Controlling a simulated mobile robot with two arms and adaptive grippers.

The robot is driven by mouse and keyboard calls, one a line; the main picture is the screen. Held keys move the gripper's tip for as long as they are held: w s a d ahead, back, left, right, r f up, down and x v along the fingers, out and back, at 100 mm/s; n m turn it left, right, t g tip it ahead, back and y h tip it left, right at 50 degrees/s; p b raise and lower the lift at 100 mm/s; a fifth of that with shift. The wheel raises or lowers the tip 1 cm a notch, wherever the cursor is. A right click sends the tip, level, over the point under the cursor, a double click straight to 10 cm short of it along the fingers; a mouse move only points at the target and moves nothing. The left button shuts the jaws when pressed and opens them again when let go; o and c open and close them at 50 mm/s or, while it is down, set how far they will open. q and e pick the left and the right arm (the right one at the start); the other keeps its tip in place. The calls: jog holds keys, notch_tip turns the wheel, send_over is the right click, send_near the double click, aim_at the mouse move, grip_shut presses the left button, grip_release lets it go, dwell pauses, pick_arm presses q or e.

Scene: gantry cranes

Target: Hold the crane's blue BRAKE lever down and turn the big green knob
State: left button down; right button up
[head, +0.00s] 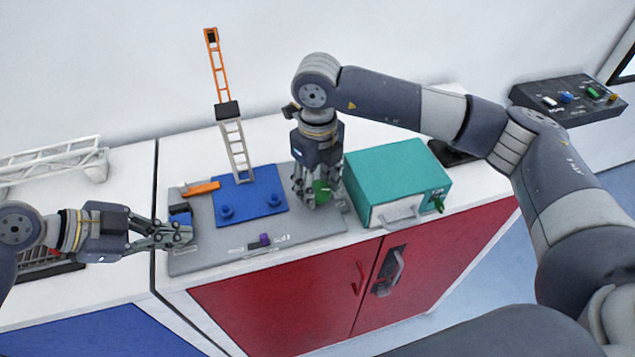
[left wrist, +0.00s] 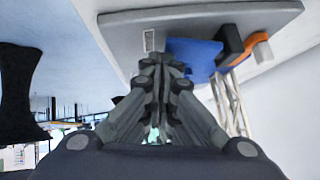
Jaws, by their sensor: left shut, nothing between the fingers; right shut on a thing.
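The blue BRAKE lever (head: 180,218) is at the left end of the grey crane panel (head: 205,255). My left gripper (head: 188,233) is shut and empty, its fingertips at the lever. In the left wrist view the closed fingertips (left wrist: 160,62) are beside a blue part (left wrist: 192,52), which looks like the lever; I cannot tell how far it is pressed. The big green knob (head: 322,192) is at the panel's right side, partly hidden by fingers. My right gripper (head: 318,200) points down and is shut on it.
The crane tower (head: 235,150) with an orange boom (head: 218,65) stands on a blue plate (head: 262,202). A purple slider (head: 264,240) is at the front. A teal box (head: 400,175) stands close right of my right gripper. An orange bar (head: 202,188) lies behind the lever.

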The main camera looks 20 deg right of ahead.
aim_at(318, 189)
jog(key=shift+m, duration=1.1)
jog(key=o, duration=1.1)
jog(key=shift+c, duration=0.2)
notch_tip(318, 189, up, 12)
